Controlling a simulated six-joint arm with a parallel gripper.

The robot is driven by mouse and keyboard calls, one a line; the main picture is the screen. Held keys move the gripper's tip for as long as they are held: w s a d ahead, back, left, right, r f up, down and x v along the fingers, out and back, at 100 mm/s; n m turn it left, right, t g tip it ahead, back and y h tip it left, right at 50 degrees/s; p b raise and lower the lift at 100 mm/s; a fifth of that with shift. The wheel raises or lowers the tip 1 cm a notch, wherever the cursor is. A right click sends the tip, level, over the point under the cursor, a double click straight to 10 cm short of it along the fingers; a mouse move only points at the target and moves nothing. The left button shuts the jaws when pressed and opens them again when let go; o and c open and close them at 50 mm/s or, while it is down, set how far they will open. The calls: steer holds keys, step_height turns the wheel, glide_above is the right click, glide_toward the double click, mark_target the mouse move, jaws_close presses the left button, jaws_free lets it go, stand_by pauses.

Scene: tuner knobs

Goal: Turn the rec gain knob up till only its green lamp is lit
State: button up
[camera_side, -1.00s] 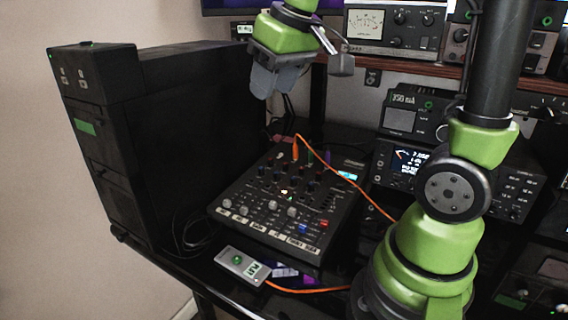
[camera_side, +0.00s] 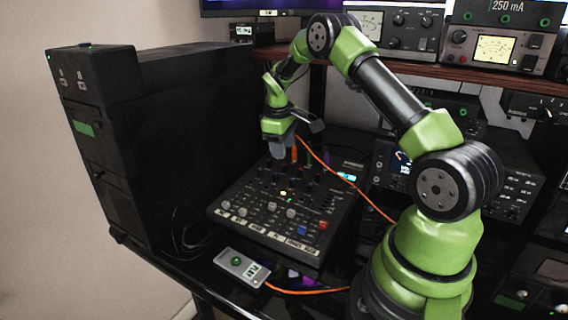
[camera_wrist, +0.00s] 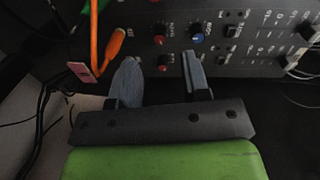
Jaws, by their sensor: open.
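The black mixer (camera_side: 330,222) sits on the desk, with rows of small knobs across its sloped top. I cannot read which knob is rec gain. A pale yellow lit spot (camera_side: 284,193) shows near the panel's middle, with a small green glow (camera_side: 290,200) beside it. My gripper (camera_side: 281,155) is open, pointing down over the panel's back left part. In the wrist view, my gripper (camera_wrist: 160,78) has a small red knob (camera_wrist: 163,62) between its spread fingers, apart from both. A second red knob (camera_wrist: 158,40) and a blue knob (camera_wrist: 197,39) are beyond.
An orange cable (camera_side: 345,180) plugs in at the mixer's back and runs right. A grey pedal box (camera_side: 243,266) with a green button lies in front. A tall black cabinet (camera_side: 150,140) stands left. Radio gear and a shelf (camera_side: 420,72) are behind and right.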

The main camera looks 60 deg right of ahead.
mark_target(284, 164)
steer(key=f, duration=0.4)
steer(key=d+f, duration=0.1)
steer(key=shift+f, duration=0.4)
jaws_close()
